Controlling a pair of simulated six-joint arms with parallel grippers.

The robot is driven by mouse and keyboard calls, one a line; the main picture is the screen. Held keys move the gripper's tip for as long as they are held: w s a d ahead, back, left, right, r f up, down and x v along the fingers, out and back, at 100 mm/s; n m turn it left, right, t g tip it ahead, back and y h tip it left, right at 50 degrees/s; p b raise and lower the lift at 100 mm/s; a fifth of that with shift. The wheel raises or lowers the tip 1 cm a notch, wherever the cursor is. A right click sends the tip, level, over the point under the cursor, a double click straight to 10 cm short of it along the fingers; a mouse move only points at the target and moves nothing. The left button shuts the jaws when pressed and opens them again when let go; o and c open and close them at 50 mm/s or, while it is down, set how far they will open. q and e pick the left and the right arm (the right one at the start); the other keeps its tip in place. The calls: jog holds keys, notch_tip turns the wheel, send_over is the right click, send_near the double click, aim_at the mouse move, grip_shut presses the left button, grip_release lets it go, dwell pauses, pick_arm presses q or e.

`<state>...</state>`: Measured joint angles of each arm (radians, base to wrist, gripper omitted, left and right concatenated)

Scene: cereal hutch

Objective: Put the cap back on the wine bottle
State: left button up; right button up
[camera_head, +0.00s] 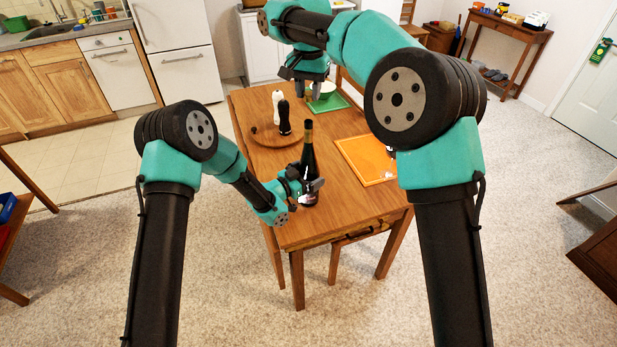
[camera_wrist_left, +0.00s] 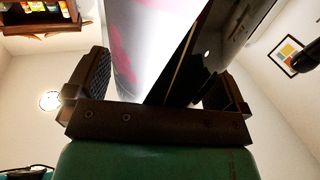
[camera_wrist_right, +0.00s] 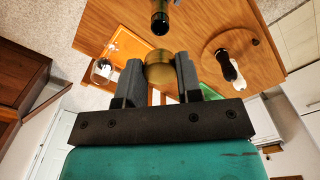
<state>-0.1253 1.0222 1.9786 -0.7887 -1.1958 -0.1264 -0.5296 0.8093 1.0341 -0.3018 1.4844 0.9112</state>
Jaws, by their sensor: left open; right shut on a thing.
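The dark wine bottle (camera_head: 309,165) stands upright near the front edge of the wooden table. My left gripper (camera_head: 308,188) is at its lower part, with open fingers on either side; the bottle's label and dark glass (camera_wrist_left: 210,45) fill the space between them in the left wrist view. My right gripper (camera_head: 302,88) is above the table, beyond the bottle in the head view. It is shut on the gold-coloured cap (camera_wrist_right: 158,68), seen in the right wrist view. The bottle's neck (camera_wrist_right: 160,18) shows apart from the cap there.
A round wooden tray (camera_head: 262,136) holds a black mill (camera_head: 284,118) and a white mill (camera_head: 277,101). An orange board (camera_head: 366,160) lies right of the bottle, with a glass (camera_wrist_right: 103,70) near it. A green mat (camera_head: 329,104) with a bowl is at the back.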

aim_at(309, 122)
pick_arm(q)
jog(key=c, duration=1.2)
pick_arm(e)
jog(key=shift+f, duration=2.55)
jog(key=shift+f, duration=0.85)
jog(key=shift+f, duration=0.6)
